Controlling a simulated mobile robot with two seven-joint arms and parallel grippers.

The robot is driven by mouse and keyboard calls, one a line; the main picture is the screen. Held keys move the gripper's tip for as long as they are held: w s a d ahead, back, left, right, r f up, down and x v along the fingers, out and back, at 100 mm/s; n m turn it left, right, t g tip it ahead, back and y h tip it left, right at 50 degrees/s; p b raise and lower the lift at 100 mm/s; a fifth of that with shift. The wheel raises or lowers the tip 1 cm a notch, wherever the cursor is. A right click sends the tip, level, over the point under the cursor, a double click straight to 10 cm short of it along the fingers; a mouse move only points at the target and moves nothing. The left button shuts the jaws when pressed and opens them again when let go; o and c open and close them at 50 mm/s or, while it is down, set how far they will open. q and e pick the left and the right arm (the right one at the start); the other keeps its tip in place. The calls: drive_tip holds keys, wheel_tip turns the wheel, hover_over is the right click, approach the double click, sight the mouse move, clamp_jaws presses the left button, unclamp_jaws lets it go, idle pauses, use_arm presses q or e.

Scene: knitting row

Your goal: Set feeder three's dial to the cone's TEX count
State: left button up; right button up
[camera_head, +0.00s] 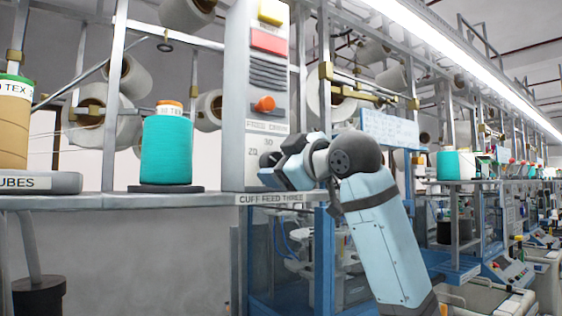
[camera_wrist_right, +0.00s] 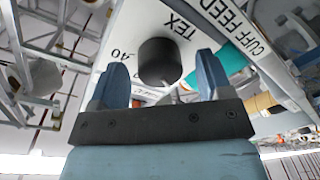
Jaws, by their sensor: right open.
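The feeder panel (camera_head: 236,90) is a tall grey-white box with "20" and "30" marks low on its face. Its dial (camera_wrist_right: 160,61) is a dark round knob in the right wrist view, beside the letters "TEX" and a mark like "40". My right gripper (camera_head: 270,170) is at the panel's lower part and hides the dial in the head view. In the right wrist view its open fingers (camera_wrist_right: 160,78) stand either side of the dial, with gaps visible. The teal cone (camera_head: 167,150) stands upright on the shelf. Its label (camera_head: 170,111) shows "TEX"; its number is too small to read surely. My left gripper is not in view.
The shelf edge (camera_head: 268,199) reads "CUFF FEED THREE". A tan cone (camera_head: 14,125) stands at far left. Metal posts and yarn cones fill the back.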

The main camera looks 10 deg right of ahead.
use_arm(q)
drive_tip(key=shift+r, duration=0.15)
use_arm(e)
drive_tip(key=shift+c, duration=0.5)
drive_tip(key=c, duration=0.8)
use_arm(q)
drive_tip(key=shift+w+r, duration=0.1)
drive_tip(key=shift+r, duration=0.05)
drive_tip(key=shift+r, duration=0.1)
use_arm(e)
drive_tip(key=shift+m, duration=0.3)
use_arm(q)
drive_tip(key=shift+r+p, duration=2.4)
drive_tip(key=shift+p, duration=0.15)
use_arm(e)
drive_tip(key=shift+a+f+m+t, duration=0.1)
drive_tip(key=shift+m+t, duration=0.15)
drive_tip(key=shift+m, duration=2.6)
drive_tip(key=shift+a+m+t, duration=0.1)
drive_tip(key=shift+m+t, duration=0.15)
drive_tip(key=shift+m, duration=2.6)
drive_tip(key=shift+d, duration=0.1)
